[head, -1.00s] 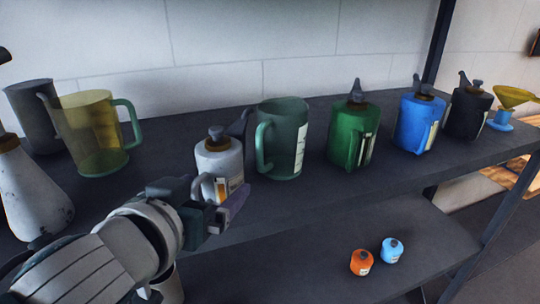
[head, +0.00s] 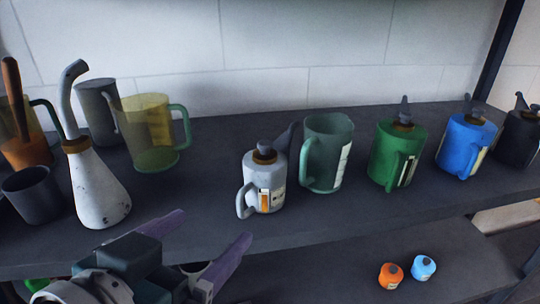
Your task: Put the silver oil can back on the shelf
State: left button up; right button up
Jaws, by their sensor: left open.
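The silver oil can (head: 264,182) stands upright on the dark upper shelf (head: 215,205), with a brown collar, a dark spout pointing right, a handle at its left front and a label with orange on it. My left gripper (head: 213,231) is open and empty, in front of the shelf, below and left of the can. Its purple-tipped fingers are apart from the can's handle. My right gripper is not in view.
A white conical oiler (head: 98,190), a yellow clear jug (head: 155,145) and a dark cup (head: 35,195) stand left. A green jug (head: 325,150), a green can (head: 397,155) and a blue can (head: 465,147) stand right. Small orange (head: 390,276) and light-blue (head: 423,267) canisters sit on the lower shelf.

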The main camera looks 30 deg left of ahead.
pick_arm(q)
jog(key=s+d+f+m+g+h, duration=0.1)
jog(key=s+f+m+g, duration=0.2)
jog(key=s+g, duration=0.6)
jog(key=s, duration=0.3)
jog(key=shift+s+g+h, duration=0.15)
jog(key=shift+g+h, duration=0.25)
